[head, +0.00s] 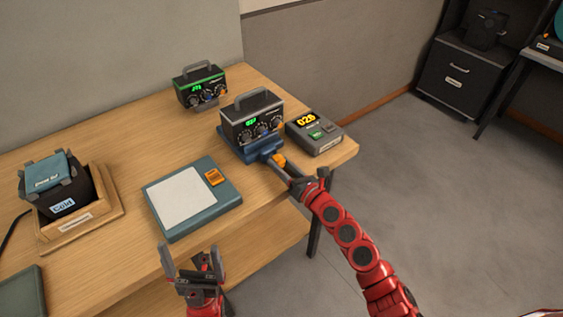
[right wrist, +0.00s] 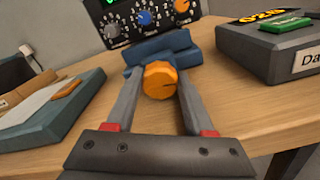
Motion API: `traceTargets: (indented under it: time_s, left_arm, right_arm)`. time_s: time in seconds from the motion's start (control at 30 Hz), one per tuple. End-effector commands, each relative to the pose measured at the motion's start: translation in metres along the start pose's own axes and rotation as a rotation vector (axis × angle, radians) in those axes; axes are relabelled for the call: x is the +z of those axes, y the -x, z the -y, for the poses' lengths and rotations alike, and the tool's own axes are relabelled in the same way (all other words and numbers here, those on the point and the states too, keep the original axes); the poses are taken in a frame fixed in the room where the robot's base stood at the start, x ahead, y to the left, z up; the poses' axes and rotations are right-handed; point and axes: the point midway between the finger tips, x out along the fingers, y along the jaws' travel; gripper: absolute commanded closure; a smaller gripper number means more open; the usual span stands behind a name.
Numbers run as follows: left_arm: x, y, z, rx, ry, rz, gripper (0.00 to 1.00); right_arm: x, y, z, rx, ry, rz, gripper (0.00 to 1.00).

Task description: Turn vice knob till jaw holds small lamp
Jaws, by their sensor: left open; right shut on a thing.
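The blue vice (head: 236,147) stands near the table's right front edge, and its blue jaws (right wrist: 160,50) show in the right wrist view. Its orange knob (right wrist: 160,80) faces me. My right gripper (head: 281,163) is shut on this knob, one finger on each side. A black box with a carry handle, a green readout and several dials (head: 252,122) sits upright at the vice. I cannot tell whether this is the small lamp, or whether the jaw touches it. My left gripper (head: 190,252) is open and empty in front of the table edge.
A grey box with an orange readout (head: 315,133) stands right of the vice. A teal pad with a white panel (head: 184,196) lies to the left. A similar dial box (head: 201,87) stands behind. A wooden tray (head: 103,218) holds a dark bin at far left.

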Motion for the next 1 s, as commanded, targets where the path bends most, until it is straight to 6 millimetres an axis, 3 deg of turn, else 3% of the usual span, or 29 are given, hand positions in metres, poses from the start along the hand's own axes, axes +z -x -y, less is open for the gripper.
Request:
traceTargets:
  time_s: [0.33, 0.8, 0.83, 1.0]
  left_arm:
    - [-0.0009, -0.0055, 0.0003, 0.000, 0.000, 0.000, 0.00]
    - [-0.0010, -0.0056, 0.0003, 0.000, 0.000, 0.000, 0.00]
    - [-0.0010, -0.0056, 0.0003, 0.000, 0.000, 0.000, 0.00]
    - [-0.0010, -0.0057, 0.0003, 0.000, 0.000, 0.000, 0.00]
  right_arm:
    - [0.0000, 0.0004, 0.0017, -0.003, -0.126, 0.000, 1.00]
    - [-0.0002, 0.0003, 0.0014, -0.001, -0.140, 0.000, 1.00]
    - [-0.0002, 0.0003, 0.0015, -0.001, -0.140, 0.000, 0.43]
    - [-0.0003, 0.0003, 0.0014, -0.001, -0.140, 0.000, 0.17]
